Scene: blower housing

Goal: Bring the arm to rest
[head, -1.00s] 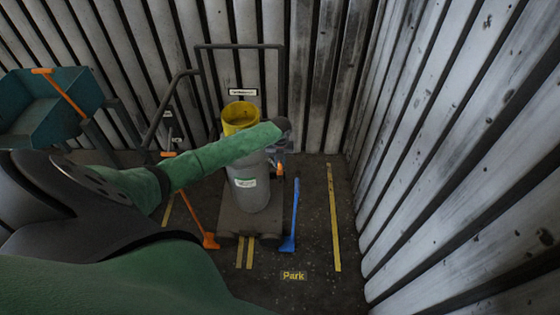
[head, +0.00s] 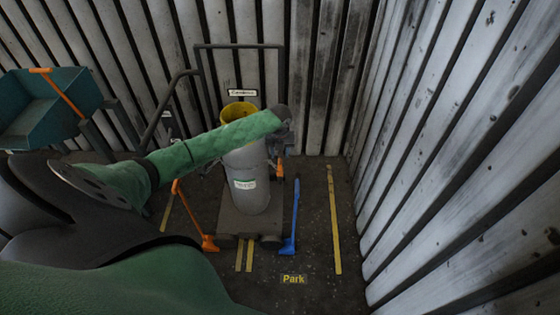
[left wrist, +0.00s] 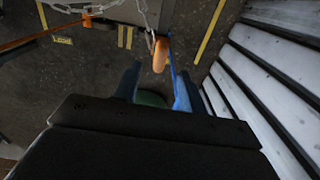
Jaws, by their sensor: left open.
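My left arm, in a green sleeve, reaches from the left across the front of the grey blower housing (head: 247,185). My left gripper (head: 283,125) is at the arm's end, just right of the housing's yellow-lined top opening (head: 239,113). Its jaws are hard to make out there. In the left wrist view the left gripper (left wrist: 157,90) has its two fingers apart, with no object clearly held between them. An orange hook (left wrist: 160,54) on a chain shows beyond the fingers. My right gripper is not in view.
The housing stands on a cart (head: 232,222) with a tall handle frame. A teal bin (head: 45,105) is at left. Corrugated walls (head: 470,130) close the back and right. Floor near the Park label (head: 293,279) is clear.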

